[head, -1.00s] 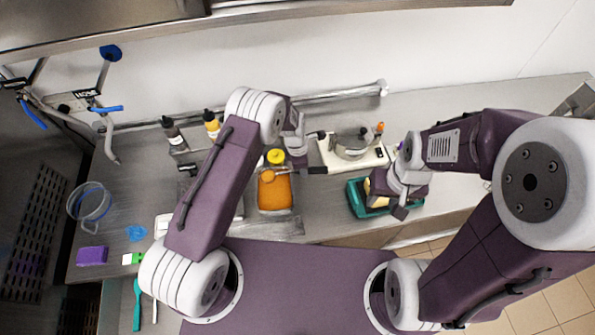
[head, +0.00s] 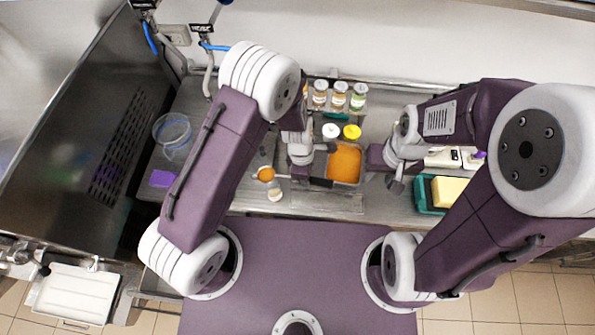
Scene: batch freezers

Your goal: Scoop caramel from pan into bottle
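The pan (head: 345,163) of orange caramel stands on the steel counter, right of my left gripper. A ladle (head: 266,174) with orange caramel in its bowl is left of the pan. Its handle runs right to my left gripper (head: 309,179), which appears shut on it; the contact is partly hidden by the wrist. A small pale-topped bottle (head: 275,195) stands just below the ladle bowl in the picture. My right gripper (head: 394,184) is right of the pan, apart from it; its finger gap is unclear.
A white lid (head: 331,131) and a yellow lid (head: 352,131) are behind the pan. Several jars (head: 339,96) stand at the wall. A teal tray (head: 430,207) with a yellow block (head: 449,190) is at right. A clear jug (head: 172,132) and purple sponge (head: 163,178) are at left.

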